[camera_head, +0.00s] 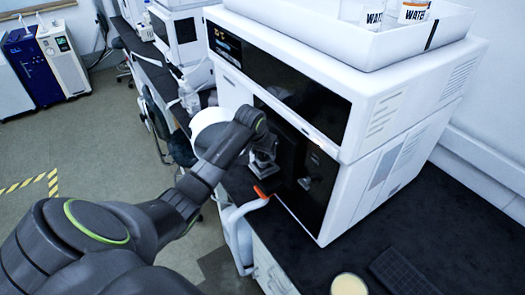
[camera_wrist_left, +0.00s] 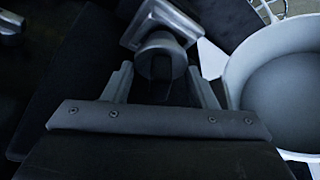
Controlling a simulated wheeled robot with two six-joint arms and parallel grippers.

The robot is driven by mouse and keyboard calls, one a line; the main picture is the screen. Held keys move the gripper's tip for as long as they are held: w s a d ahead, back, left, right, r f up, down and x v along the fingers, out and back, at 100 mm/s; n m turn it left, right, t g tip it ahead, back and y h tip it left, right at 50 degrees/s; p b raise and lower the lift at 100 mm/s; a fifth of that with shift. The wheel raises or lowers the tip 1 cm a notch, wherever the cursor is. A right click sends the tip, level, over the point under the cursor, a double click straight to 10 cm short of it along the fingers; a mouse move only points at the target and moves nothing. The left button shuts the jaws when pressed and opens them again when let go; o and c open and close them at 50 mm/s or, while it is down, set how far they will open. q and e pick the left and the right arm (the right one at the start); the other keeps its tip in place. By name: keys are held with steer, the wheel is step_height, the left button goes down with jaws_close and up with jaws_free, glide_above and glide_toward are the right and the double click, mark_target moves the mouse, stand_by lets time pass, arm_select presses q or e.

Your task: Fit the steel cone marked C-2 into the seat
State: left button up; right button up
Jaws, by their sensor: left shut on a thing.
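My left gripper (camera_head: 265,163) is in front of the dark lower bay of the large white instrument (camera_head: 375,110). In the left wrist view, its two fingers (camera_wrist_left: 160,88) are closed on the sides of a grey metal piece with a round body and a squarish part beyond, which I take to be the steel cone (camera_wrist_left: 158,52). No C-2 mark can be read. A small shiny part (camera_head: 304,183) shows on the dark bay front, just right of the gripper; I cannot tell if it is the seat or a reflection. The right gripper is not in view.
A white round vessel (camera_head: 207,122) stands left of the gripper; its open bowl fills the right side of the left wrist view (camera_wrist_left: 285,95). The black bench (camera_head: 400,225) is mostly clear at right.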

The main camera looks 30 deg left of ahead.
arm_select(q)
steer(key=shift+f, duration=0.3)
stand_by(0.4)
steer(key=o, duration=1.2)
steer(key=b+v, duration=0.1)
steer(key=v, duration=1.6)
steer(key=shift+s+r+b, duration=0.1)
steer(key=shift+r+b, duration=0.1)
steer(key=shift+b, duration=0.2)
